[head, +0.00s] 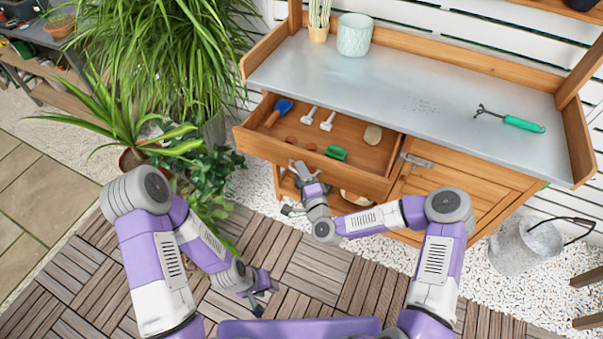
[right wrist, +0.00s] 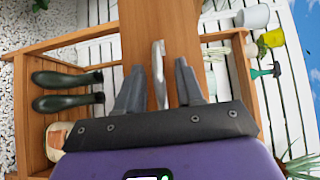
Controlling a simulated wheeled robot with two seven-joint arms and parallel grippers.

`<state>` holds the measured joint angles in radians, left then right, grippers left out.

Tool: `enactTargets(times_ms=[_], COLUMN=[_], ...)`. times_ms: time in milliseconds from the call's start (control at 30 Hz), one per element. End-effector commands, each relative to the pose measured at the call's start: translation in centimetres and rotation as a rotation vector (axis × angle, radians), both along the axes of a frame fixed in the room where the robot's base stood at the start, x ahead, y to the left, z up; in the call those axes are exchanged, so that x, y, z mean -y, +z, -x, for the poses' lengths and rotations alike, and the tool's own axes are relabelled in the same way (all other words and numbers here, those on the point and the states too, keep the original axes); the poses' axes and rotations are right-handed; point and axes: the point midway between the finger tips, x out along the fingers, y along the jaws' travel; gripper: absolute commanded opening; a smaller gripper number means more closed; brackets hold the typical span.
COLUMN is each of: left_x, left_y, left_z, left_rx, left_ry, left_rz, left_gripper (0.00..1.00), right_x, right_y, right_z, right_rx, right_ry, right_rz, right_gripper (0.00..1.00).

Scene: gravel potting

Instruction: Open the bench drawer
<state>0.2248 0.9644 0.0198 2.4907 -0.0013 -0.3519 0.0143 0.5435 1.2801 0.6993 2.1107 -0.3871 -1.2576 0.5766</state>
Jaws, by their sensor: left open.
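The bench drawer (head: 310,165) stands pulled out from under the left part of the bench, with its inside in view. My right gripper (head: 300,180) is at the drawer's front. In the right wrist view, the metal drawer handle (right wrist: 158,75) stands between its two fingers (right wrist: 160,88), with a gap visible on each side. The wooden drawer front (right wrist: 183,45) lies behind the handle. My left gripper (head: 258,295) is open and empty, low over the deck and apart from the bench.
The drawer holds a blue-handled tool (head: 279,112), white pieces (head: 327,120), a green piece (head: 336,152) and a tan round piece (head: 373,134). A closed cupboard door (head: 450,185) is right of it. A metal bucket (head: 525,247) stands right; plants (head: 150,70) crowd the left.

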Motion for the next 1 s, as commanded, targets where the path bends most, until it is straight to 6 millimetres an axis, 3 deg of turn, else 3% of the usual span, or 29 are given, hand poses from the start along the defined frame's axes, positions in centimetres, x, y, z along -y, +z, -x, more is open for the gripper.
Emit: enactTargets(times_ms=[233,600,1000], left_x=[0.0,0.0,0.0], left_y=[0.3,1.4,1.4], left_z=[0.0,0.0,0.0], left_rx=[0.0,0.0,0.0], left_ry=[0.0,0.0,0.0], left_rz=[0.0,0.0,0.0], left_gripper=[0.43,0.43,0.43], right_x=[0.3,2.1,2.4], right_y=[0.0,0.2,0.2], right_z=[1.0,6.4,7.2], right_rx=[-0.002,-0.002,0.0], right_ry=[0.002,0.001,0.0], right_rz=[0.001,0.001,0.0], right_gripper=[0.37,0.37,0.37])
